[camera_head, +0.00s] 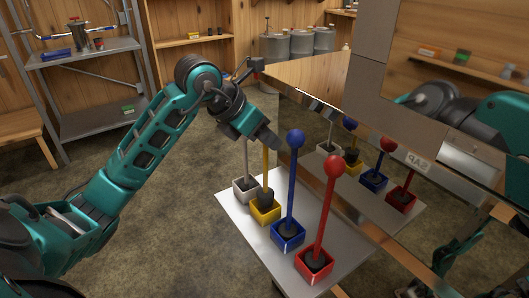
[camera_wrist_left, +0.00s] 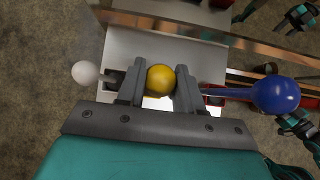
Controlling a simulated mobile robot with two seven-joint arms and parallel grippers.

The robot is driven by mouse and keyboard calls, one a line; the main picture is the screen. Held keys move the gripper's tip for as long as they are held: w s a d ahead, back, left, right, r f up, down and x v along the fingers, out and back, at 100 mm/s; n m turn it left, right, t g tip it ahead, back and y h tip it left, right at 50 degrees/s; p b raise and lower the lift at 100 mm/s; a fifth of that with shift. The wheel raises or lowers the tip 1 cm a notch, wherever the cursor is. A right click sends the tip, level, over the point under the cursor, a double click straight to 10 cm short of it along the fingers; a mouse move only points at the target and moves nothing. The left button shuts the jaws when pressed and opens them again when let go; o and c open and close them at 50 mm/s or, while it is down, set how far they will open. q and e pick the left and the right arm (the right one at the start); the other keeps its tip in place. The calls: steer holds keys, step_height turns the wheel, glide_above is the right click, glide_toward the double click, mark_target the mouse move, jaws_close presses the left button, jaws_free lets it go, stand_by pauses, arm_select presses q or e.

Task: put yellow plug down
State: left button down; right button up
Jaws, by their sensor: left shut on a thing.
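My left gripper (camera_head: 268,138) is shut on the yellow ball top of the yellow plug (camera_head: 265,168); the ball (camera_wrist_left: 160,80) shows between both fingers in the left wrist view. The plug's rod hangs about upright below the gripper. Its dark stopper is over the yellow box (camera_head: 265,215), at its mouth, and shows higher than the stoppers beside it; I cannot tell how deep it sits. The white plug (camera_head: 245,158) stands in a white box, the blue plug (camera_head: 291,185) in a blue box, the red plug (camera_head: 325,210) in a red box. My right gripper is not in view.
The boxes stand in a row on a pale shelf (camera_head: 240,218) beside the shiny metal evaporator wall (camera_head: 345,165), which mirrors them. The white ball (camera_wrist_left: 86,73) and blue ball (camera_wrist_left: 275,95) flank my left fingers. A metal rack (camera_head: 90,55) stands at the back left.

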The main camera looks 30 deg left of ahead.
arm_select(q)
steer(key=shift+f, duration=2.1)
steer(key=c, duration=0.7)
jaws_free()
steer(key=shift+b, duration=0.3)
steer(key=shift+c, duration=0.2)
glide_toward(264, 150)
steer(key=r, duration=0.1)
steer(key=shift+s+a+r, duration=0.15)
steer(key=shift+s+a, duration=0.05)
steer(key=shift+s, duration=0.3)
